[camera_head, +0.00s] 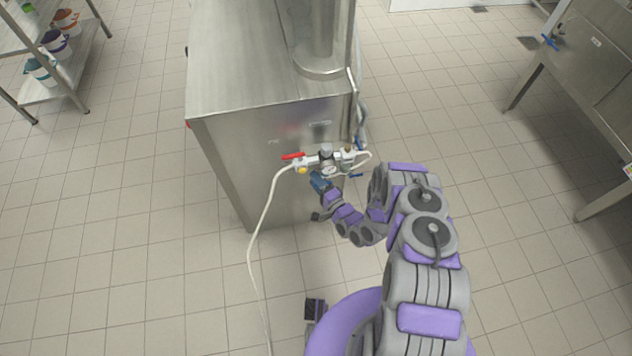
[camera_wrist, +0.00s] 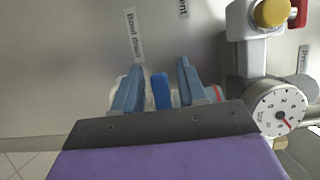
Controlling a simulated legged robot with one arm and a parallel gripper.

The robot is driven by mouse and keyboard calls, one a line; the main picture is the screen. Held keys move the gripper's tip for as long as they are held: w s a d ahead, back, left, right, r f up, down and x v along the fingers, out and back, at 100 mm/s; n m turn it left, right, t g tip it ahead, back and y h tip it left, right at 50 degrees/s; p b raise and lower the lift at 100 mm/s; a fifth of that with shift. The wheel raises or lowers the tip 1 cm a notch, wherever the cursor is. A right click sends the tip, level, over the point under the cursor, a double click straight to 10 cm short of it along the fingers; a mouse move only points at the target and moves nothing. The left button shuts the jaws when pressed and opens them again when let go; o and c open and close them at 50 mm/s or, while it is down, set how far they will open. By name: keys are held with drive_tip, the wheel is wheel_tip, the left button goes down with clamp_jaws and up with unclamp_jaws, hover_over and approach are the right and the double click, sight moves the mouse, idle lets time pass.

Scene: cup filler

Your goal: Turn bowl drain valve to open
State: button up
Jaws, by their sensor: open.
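A label reading "Bowl drain" (camera_wrist: 135,36) is on the steel panel in the wrist view. Below it, a darker blue valve handle (camera_wrist: 161,91) stands between the two light blue fingers of my gripper (camera_wrist: 158,76). The fingers are apart, one on each side of the handle; I cannot tell whether either touches it. White fittings behind the fingers are mostly hidden. In the head view my gripper (camera_head: 320,181) is at the front of the steel machine (camera_head: 225,140), just below the valve cluster, and the handle between its fingers cannot be made out.
A pressure gauge (camera_wrist: 275,108), a yellow knob (camera_wrist: 271,12) and a red handle (camera_wrist: 299,12) are close on the right of my gripper. A pale hose (camera_head: 262,222) hangs to the floor. A shelf (camera_head: 62,85) and steel table (camera_head: 590,85) stand aside; tiled floor between is clear.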

drive_tip(key=shift+w+a, duration=0.1)
drive_tip(key=shift+c, duration=0.2)
clamp_jaws()
drive_tip(key=shift+f+p, duration=0.1)
drive_tip(key=shift+p, duration=0.2)
drive_tip(key=shift+w+d+f+n+g+h+p, duration=0.15)
drive_tip(key=shift+d+f+n+h+p, duration=0.5)
drive_tip(key=shift+n+h+p, duration=1.15)
drive_tip(key=shift+w+d+f+n+g+h+p, duration=0.2)
drive_tip(key=shift+d+f+n+h+p, duration=0.6)
drive_tip(key=shift+n, duration=1.85)
drive_tip(key=shift+d+f+n+g+h+p, duration=0.25)
drive_tip(key=shift+d+f+n+h+p, duration=0.2)
drive_tip(key=shift+n+h+p, duration=1.4)
drive_tip(key=shift+n+y+b, duration=0.35)
drive_tip(key=shift+n+y, duration=0.15)
drive_tip(key=shift+y, duration=0.05)
